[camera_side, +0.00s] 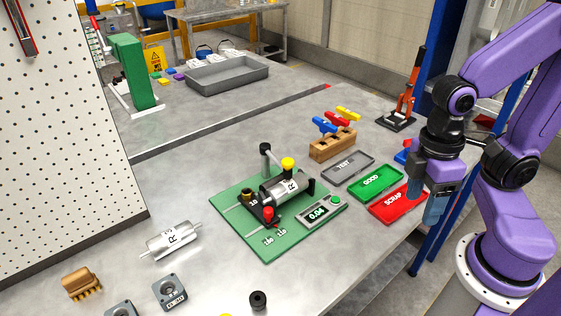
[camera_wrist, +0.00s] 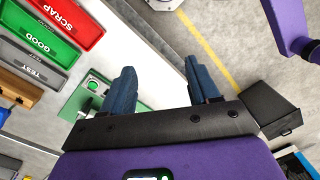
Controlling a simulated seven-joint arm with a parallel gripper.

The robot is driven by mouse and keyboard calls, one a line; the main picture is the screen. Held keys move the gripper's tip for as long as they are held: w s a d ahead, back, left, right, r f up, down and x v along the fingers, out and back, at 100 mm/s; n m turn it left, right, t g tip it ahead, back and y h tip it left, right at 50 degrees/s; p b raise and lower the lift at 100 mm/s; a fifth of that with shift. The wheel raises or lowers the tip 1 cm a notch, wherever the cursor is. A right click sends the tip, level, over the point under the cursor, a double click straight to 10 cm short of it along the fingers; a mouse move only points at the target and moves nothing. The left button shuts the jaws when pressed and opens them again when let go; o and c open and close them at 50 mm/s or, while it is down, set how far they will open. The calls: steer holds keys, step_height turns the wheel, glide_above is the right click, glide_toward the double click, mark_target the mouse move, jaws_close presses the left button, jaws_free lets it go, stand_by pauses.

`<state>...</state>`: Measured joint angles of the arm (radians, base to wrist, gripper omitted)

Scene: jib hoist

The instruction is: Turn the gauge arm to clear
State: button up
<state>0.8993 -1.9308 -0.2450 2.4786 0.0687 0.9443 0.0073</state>
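The gauge stands on a green base plate (camera_side: 262,248) in the side view. A silver cylinder marked R (camera_side: 291,187) lies across it, with a yellow knob (camera_side: 288,164) above. A dark arm with a red knob (camera_side: 268,213) is at the near side; small white labels lie on the plate before it, too small to read surely. I cannot tell for certain which part is the gauge arm. A readout (camera_side: 318,213) shows 0.04; its green button (camera_wrist: 93,85) appears in the wrist view. My gripper (camera_side: 432,215) is to the right of the gauge, apart from it. Its blue fingers (camera_wrist: 160,90) are spread and empty.
TEST (camera_side: 347,169), GOOD (camera_side: 375,182) and SCRAP (camera_side: 397,203) trays lie between the gauge and my gripper. A wooden block (camera_side: 332,146) holds coloured-handled tools behind. Another R cylinder (camera_side: 171,241), a brown brush (camera_side: 81,284) and grey plates (camera_side: 170,292) lie front left.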

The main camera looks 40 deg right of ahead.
steer(key=w+a+f+m+g+y, duration=0.25)
steer(key=w+m+g+y, duration=0.65)
steer(key=m, duration=1)
steer(key=w+d+f+m+t+y, duration=0.2)
steer(key=w+d+m+t+y, duration=0.2)
steer(key=w+d+m+t, duration=0.4)
steer(key=w+d+f+m+t+y, duration=0.35)
steer(key=w+m+t, duration=0.2)
steer(key=w, duration=0.45)
steer(key=shift+t+y, duration=0.45)
steer(key=x, duration=1.7)
steer(key=shift+s+a+r, duration=0.1)
steer(key=shift+a+r, duration=0.05)
steer(key=shift+r, duration=0.25)
